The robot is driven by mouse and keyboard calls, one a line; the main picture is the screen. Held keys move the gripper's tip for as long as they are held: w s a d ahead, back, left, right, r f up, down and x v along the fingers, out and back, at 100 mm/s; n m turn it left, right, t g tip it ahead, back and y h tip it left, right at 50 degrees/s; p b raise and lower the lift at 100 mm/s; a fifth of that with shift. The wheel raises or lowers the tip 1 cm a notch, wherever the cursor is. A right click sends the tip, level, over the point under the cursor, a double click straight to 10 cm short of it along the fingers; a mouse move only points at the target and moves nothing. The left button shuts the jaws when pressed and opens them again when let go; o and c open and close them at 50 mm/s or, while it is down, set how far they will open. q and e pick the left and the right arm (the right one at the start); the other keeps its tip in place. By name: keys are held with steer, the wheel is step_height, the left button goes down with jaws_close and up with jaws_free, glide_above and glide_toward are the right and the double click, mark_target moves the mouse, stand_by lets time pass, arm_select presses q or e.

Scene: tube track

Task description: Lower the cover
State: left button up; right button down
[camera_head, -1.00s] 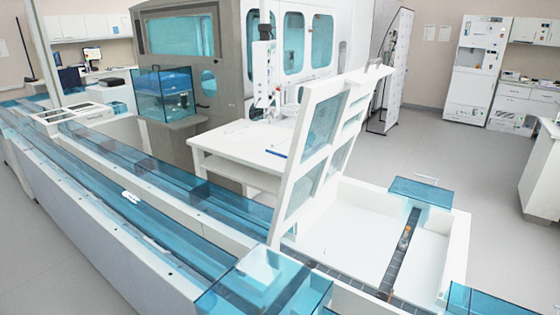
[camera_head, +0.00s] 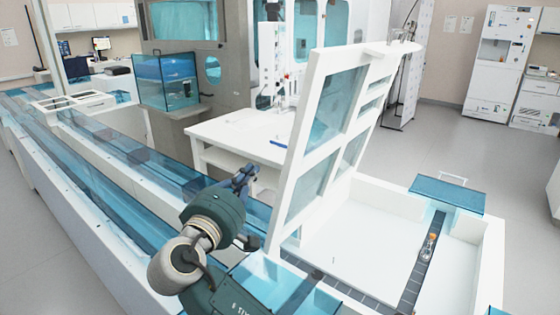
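The cover (camera_head: 300,158) is a white frame with clear blue-tinted panes. It stands raised, tilted to the right, at the left edge of an open white box (camera_head: 492,262). My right gripper (camera_head: 243,177) is left of the cover, above the blue-topped track, and appears apart from it. The gripper is small and dark in the picture, so its finger opening cannot be made out. My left gripper is not in view.
Inside the box, a dark track (camera_head: 414,276) carries a small tube with an orange top (camera_head: 430,246). A blue cover piece (camera_head: 447,195) sits at the box's far corner. A white table (camera_head: 226,131) stands behind the raised cover. Grey floor lies to the right.

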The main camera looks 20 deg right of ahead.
steer(key=w+d+r+p, duration=0.3)
steer(key=w+d+p, duration=0.2)
steer(key=w+d, duration=0.15)
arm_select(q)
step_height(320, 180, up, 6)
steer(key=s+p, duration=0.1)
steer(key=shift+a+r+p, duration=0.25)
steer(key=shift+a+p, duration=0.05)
arm_select(e)
steer(key=s, duration=0.1)
steer(key=s+d+f, duration=0.1)
steer(key=s, duration=0.1)
steer(key=shift+d+f+h, duration=0.25)
steer(key=shift+f+h, duration=0.05)
steer(key=shift+f, duration=0.05)
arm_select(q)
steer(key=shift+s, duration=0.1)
arm_select(e)
steer(key=shift+w, duration=0.1)
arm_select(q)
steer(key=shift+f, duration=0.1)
arm_select(e)
steer(key=shift+f, duration=0.1)
